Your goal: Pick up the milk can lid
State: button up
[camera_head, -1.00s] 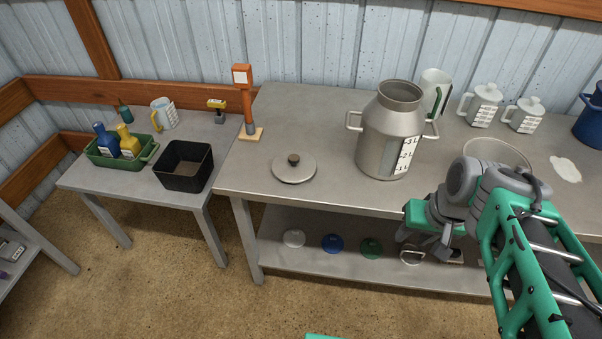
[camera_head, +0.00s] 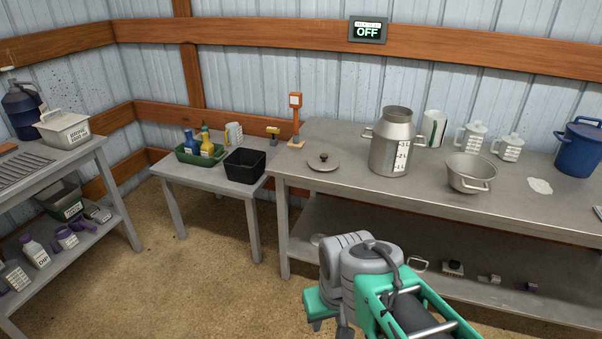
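The milk can lid (camera_head: 323,162) is a round grey metal disc with a dark knob on top. It lies flat near the left end of the long metal table (camera_head: 480,203). The milk can (camera_head: 391,148) stands upright and open to its right, with a measuring scale on its side. My gripper (camera_head: 318,318) is low in front of the table, below and apart from the lid. Its fingers are mostly hidden behind my arm's wrist or too small to make out.
A small table (camera_head: 208,183) at left holds a green tray (camera_head: 185,155) with bottles and a black bin (camera_head: 245,166). An orange post (camera_head: 296,120) stands behind the lid. A metal pot (camera_head: 470,172) and blue pot (camera_head: 580,148) are at right. Table space around the lid is clear.

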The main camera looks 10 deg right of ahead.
aim_at(322, 161)
jog(key=u, duration=0.5)
jog(key=i, duration=0.75)
jog(key=u, duration=0.55)
jog(key=i, duration=0.95)
jog(key=z, duration=0.95)
jog(key=i, duration=0.75)
jog(key=z, duration=0.65)
